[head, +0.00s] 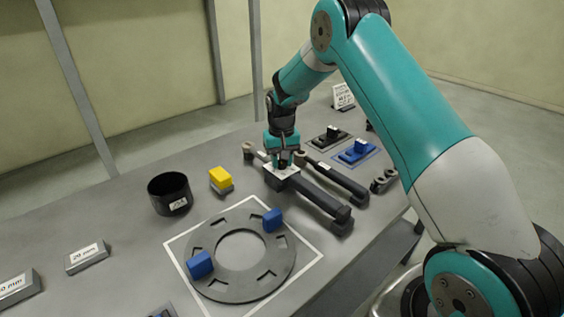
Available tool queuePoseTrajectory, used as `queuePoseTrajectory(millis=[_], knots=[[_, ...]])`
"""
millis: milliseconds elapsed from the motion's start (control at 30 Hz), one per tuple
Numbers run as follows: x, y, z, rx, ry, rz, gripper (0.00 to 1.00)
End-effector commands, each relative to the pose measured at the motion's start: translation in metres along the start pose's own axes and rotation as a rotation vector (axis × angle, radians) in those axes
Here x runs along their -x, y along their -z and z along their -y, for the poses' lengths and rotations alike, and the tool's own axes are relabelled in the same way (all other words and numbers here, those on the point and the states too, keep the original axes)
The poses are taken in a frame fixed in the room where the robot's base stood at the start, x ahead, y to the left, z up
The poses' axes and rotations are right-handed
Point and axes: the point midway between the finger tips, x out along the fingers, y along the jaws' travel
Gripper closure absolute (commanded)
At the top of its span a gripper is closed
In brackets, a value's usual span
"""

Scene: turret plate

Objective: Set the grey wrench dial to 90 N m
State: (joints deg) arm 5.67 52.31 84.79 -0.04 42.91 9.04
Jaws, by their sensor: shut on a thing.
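The grey wrench (313,193) lies on the table, running from its ring end at the upper left to a dark block end at the lower right. A pale dial plate (273,171) sits on its shaft, partly covered by my gripper (284,164). My gripper points down over this plate and is shut on the dial's small dark knob. The dial marks and the knob's pointer are too small and hidden to read.
A second, darker wrench (338,179) lies close on the right. A turret plate (222,287) with blue blocks is in front. A black cup (170,193) and a yellow block (220,177) stand left. Blue and black parts (357,152) lie behind right.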

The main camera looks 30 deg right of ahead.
Motion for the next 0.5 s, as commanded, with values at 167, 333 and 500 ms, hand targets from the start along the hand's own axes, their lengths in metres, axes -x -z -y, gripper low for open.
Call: queuePoseTrajectory(millis=[167, 333, 500], knots=[[0.0, 0.0007, -0.0001, -0.166, 0.0, -0.003, 0.93], [0.0004, 0.0007, -0.0001, -0.328, 0.001, -0.003, 0.93], [0.0006, 0.0008, 0.0, -0.484, 0.001, -0.003, 0.93]])
